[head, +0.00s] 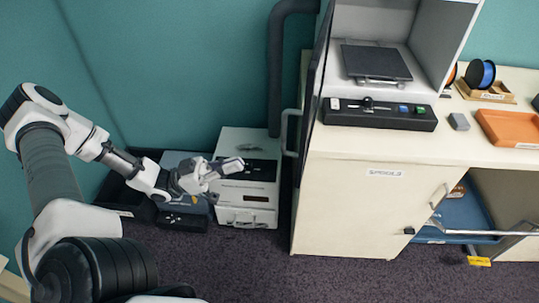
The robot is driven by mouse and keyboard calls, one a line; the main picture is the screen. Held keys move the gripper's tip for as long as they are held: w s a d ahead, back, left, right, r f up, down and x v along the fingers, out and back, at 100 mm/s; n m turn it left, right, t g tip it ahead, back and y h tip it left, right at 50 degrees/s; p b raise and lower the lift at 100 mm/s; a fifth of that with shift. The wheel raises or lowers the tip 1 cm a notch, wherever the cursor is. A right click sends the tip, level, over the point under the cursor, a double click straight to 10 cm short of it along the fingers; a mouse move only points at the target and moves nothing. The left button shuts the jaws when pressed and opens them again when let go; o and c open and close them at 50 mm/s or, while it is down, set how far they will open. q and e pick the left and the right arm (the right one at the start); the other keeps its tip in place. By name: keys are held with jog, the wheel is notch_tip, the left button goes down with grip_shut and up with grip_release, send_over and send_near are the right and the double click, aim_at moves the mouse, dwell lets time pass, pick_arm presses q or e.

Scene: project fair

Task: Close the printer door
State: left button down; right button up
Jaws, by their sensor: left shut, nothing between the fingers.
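The printer (434,45) stands on the cabinet top, a pale enclosure with a dark print bed (376,62) inside. Its front is open. The printer door (317,75), a dark panel seen almost edge-on, stands swung open at the printer's left side. A grey bar handle (286,133) sticks out to the left of it. My left gripper (232,167) is shut and empty, left of the handle and apart from it. In the picture it overlaps the white box on the floor. My right gripper is not in view.
A black control panel (378,114) sits before the printer. A white box (247,215) and dark bins (128,203) stand on the floor left of the cabinet (345,208). An orange tray (510,128) and spools (480,74) lie right. Carpet in front is clear.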

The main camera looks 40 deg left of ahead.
aim_at(282, 151)
pick_arm(q)
jog(key=b+x, duration=0.2)
jog(key=x, duration=0.6)
jog(key=shift+w+f, duration=0.1)
jog(key=shift+w, duration=0.05)
jog(key=shift+w+d+r, duration=0.2)
jog(key=shift+d+r, duration=0.1)
jog(key=shift+d, duration=0.1)
jog(key=shift+a, duration=0.1)
